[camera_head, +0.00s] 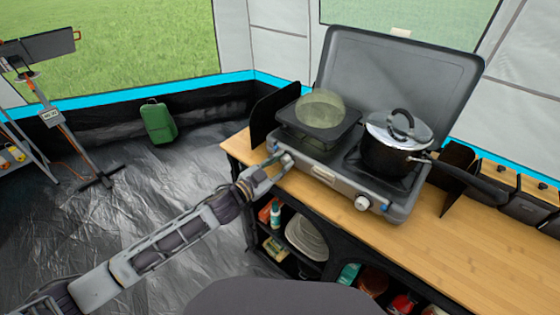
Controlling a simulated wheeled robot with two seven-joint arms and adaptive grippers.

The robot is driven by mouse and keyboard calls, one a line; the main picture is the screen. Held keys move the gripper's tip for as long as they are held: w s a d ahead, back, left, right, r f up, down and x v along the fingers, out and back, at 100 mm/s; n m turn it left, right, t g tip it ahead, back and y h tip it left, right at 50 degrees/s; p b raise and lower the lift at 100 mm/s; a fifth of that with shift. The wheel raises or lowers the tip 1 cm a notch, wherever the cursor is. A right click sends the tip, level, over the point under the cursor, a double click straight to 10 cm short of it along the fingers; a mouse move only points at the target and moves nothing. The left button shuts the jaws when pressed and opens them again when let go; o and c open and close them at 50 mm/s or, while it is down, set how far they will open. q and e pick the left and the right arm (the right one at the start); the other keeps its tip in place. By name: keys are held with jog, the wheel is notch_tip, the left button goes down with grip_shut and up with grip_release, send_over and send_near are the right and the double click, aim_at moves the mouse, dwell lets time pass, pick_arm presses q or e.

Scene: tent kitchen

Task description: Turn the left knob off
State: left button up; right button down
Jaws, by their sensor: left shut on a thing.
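The grey camping stove (322,172) stands on the wooden counter with its lid raised. Its left knob (287,159) is at the left of the front panel, partly covered by my gripper. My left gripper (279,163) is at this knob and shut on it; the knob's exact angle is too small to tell. The right knob (362,202) is pale and uncovered on the right of the same panel. My right gripper is not in view.
A pan with a yellowish-green round shape (320,110) is on the left burner. A black pot with a lid (394,145) is on the right burner, its handle pointing right. Shelves below hold plates (305,237). Bare counter (440,245) lies front right.

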pick_arm(q)
jog(key=m+p, duration=0.3)
jog(key=m, duration=0.3)
jog(key=m+p, duration=0.1)
jog(key=m, duration=0.2)
jog(key=shift+s+d+y, duration=0.1)
jog(key=shift+y, duration=0.2)
jog(key=shift+m, duration=0.6)
jog(key=shift+f+m+p, duration=0.15)
jog(key=shift+m+p, duration=0.3)
jog(key=shift+m, duration=1.05)
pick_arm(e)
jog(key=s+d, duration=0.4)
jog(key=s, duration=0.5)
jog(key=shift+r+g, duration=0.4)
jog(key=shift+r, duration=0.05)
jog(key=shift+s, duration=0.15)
pick_arm(q)
jog(key=o, duration=1)
jog(key=shift+f, duration=0.1)
jog(key=shift+s, duration=0.1)
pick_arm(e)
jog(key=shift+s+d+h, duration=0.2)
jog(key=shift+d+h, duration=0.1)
